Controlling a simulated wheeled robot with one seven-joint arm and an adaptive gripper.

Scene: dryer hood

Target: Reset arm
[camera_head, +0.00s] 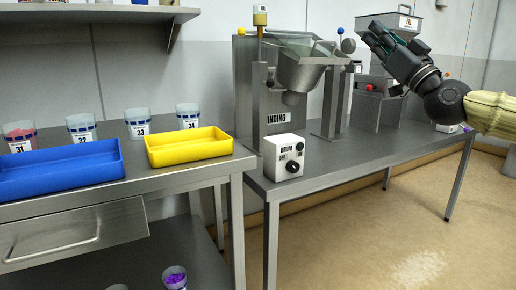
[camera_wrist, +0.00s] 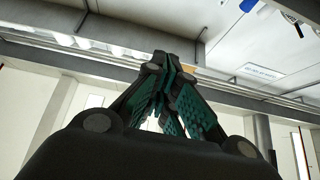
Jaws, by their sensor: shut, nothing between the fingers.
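My gripper (camera_head: 373,33) is raised at the upper right of the head view, above the right-hand table and apart from everything on it. It points up and to the left. In the wrist view the gripper (camera_wrist: 174,62) has its green-padded fingers drawn together at the tips, with nothing between them.
A steel table (camera_head: 345,170) carries a drum machine (camera_head: 300,75), a white control box (camera_head: 284,157) with black knobs, and a grey hopper unit (camera_head: 380,105). On the left bench are a blue tray (camera_head: 60,180), a yellow tray (camera_head: 188,150) and several numbered cups. Open floor (camera_head: 420,215) lies in front.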

